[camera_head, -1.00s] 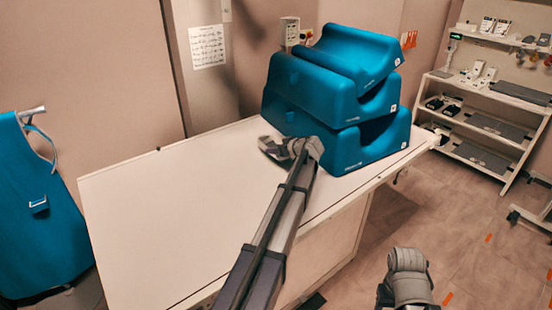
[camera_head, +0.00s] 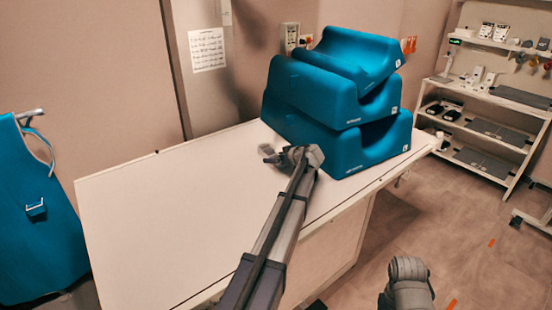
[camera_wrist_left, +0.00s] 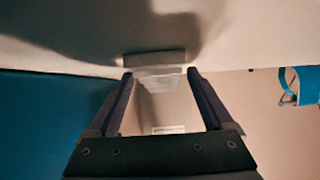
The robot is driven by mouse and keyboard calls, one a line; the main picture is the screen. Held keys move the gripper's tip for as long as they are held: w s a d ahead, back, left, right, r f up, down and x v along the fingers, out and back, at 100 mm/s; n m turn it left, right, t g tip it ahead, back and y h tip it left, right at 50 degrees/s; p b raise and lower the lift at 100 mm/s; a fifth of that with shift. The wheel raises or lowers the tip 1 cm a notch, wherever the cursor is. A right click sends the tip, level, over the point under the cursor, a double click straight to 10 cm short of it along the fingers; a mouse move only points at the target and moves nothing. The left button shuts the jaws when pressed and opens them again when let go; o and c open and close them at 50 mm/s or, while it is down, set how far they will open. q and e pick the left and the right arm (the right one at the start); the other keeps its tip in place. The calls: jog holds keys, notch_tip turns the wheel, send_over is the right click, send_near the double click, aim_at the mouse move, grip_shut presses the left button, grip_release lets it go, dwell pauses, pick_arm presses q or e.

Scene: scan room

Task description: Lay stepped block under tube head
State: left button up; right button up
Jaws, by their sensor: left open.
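A small pale grey block (camera_wrist_left: 155,60) with step-like tiers shows in the left wrist view, against the table top and between the fingertips. My left gripper (camera_wrist_left: 158,72) is open, with one finger on each side of the block in that picture; I cannot tell whether they touch it. In the head view my left gripper (camera_head: 268,153) is low over the white table, just left of the blue pads, and I cannot make out the block there. A grey part of my right arm shows at the bottom right, its gripper out of view. No tube head is in view.
Several blue contoured pads (camera_head: 312,95) are stacked on the right end of the white table (camera_head: 150,220). The table's left half is bare. A blue apron (camera_head: 40,215) hangs at the left. A shelf rack (camera_head: 490,125) stands at the far right.

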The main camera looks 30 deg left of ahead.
pick_arm(q)
jog(key=shift+r, duration=0.2)
jog(key=p+v, duration=0.5)
jog(key=v, duration=0.5)
jog(key=shift+s+d+r, duration=0.1)
jog(key=shift+d, duration=0.05)
jog(key=shift+p+v, duration=0.5)
jog(key=shift+v, duration=0.25)
jog(key=shift+d, duration=0.15)
